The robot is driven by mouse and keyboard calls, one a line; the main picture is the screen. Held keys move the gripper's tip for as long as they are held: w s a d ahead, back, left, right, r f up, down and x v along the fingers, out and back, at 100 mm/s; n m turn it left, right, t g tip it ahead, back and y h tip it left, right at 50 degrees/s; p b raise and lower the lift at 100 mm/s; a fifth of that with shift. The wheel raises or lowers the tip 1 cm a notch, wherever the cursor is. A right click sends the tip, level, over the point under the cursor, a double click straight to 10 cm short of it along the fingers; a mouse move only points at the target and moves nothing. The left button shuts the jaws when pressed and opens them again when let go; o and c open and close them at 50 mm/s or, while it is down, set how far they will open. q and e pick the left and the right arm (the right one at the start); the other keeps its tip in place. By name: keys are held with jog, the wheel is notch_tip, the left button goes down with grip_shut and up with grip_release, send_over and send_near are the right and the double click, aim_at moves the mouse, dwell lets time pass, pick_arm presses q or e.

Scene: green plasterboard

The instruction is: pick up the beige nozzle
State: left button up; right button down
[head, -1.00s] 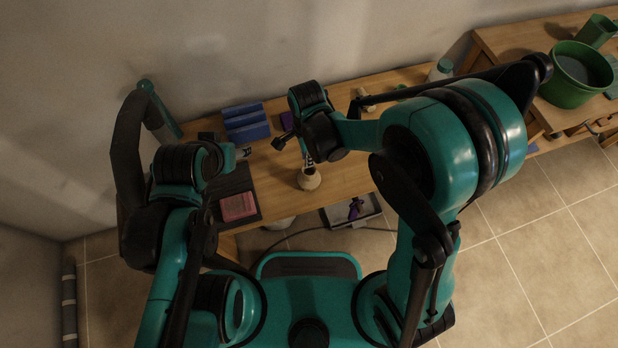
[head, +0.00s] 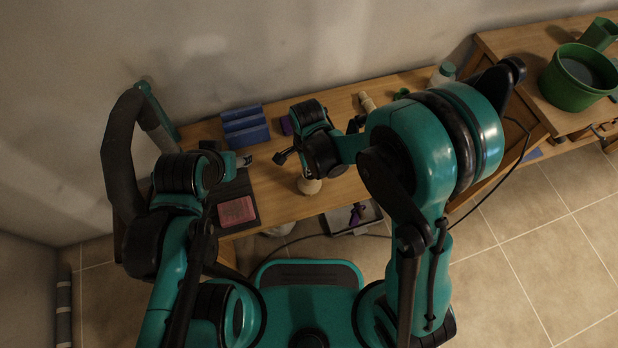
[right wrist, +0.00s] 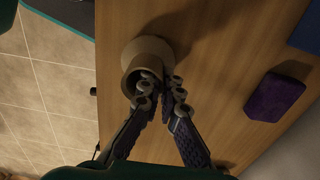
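The beige nozzle (head: 309,187), round with a wide base and a narrower open neck, stands on the wooden table near its front edge. In the right wrist view the nozzle (right wrist: 146,50) shows its open mouth towards the camera.
A blue rack (head: 246,126) and a purple block (right wrist: 275,97) stand behind the nozzle. A pink pad (head: 237,211) lies on a dark mat at left. Another beige piece (head: 367,102) and a bottle (head: 442,74) are at the back right. A grey tray (head: 340,218) sits below the table edge.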

notch_tip(320, 180, up, 4)
jog(key=shift+r+p, duration=0.1)
jog(key=shift+p, duration=1)
jog(key=s+d+r+p, duration=0.4)
jog(key=s+d+r, duration=0.2)
jog(key=s+d, duration=0.1)
jog(key=shift+s+d+r, duration=0.35)
jog(key=shift+d+r, duration=0.05)
jog(key=shift+d, duration=0.45)
jog(key=shift+w, duration=0.1)
